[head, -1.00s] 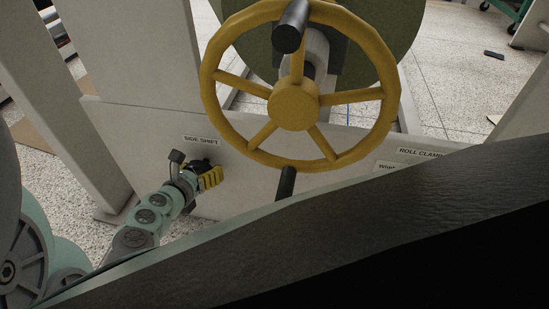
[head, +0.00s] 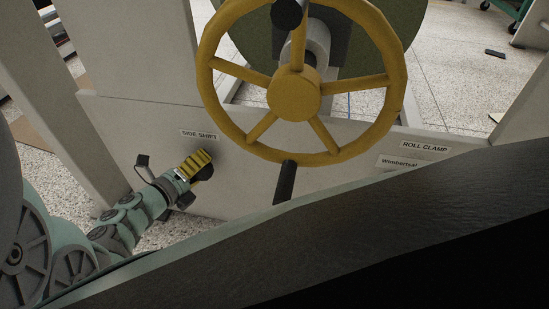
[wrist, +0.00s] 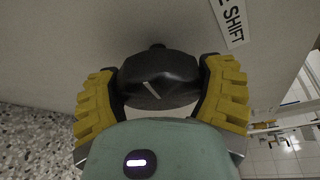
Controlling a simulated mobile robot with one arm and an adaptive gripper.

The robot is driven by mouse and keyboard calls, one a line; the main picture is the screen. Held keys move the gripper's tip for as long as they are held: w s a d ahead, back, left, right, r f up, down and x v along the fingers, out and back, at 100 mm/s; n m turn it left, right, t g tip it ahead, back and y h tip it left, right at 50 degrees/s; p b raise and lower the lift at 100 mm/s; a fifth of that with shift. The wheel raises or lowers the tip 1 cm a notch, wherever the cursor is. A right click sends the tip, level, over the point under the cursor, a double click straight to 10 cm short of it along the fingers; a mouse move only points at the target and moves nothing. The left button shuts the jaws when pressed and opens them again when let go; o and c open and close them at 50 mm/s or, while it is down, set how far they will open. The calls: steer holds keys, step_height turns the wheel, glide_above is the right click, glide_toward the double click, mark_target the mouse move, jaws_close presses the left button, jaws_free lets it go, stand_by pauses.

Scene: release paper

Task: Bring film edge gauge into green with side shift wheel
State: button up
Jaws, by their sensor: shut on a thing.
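My gripper (head: 197,172) is at the pale panel under the SIDE SHIFT label (head: 199,134). Its yellow ribbed fingers are shut on a black side shift wheel (wrist: 158,82), one finger on each side of it in the wrist view. A white line on the wheel's face slants in that view. In the head view the gripper and wrist hide most of the wheel. I can make out no film edge gauge or green zone in either view.
A large yellow spoked handwheel (head: 293,94) with black handles stands right of my gripper, in front of a green roll (head: 407,15). A ROLL CLAMP label (head: 425,147) is on the panel at right. A dark slanted surface (head: 330,220) fills the lower foreground.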

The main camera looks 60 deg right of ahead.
steer(key=n, duration=0.2)
steer(key=n+h, duration=0.1)
steer(key=shift+n+g+h+b, duration=0.3)
steer(key=shift+n, duration=0.1)
steer(key=shift+n+h, duration=0.5)
steer(key=shift+n, duration=0.7)
steer(key=o, duration=1.1)
steer(key=a, duration=1.2)
steer(key=shift+f, duration=0.35)
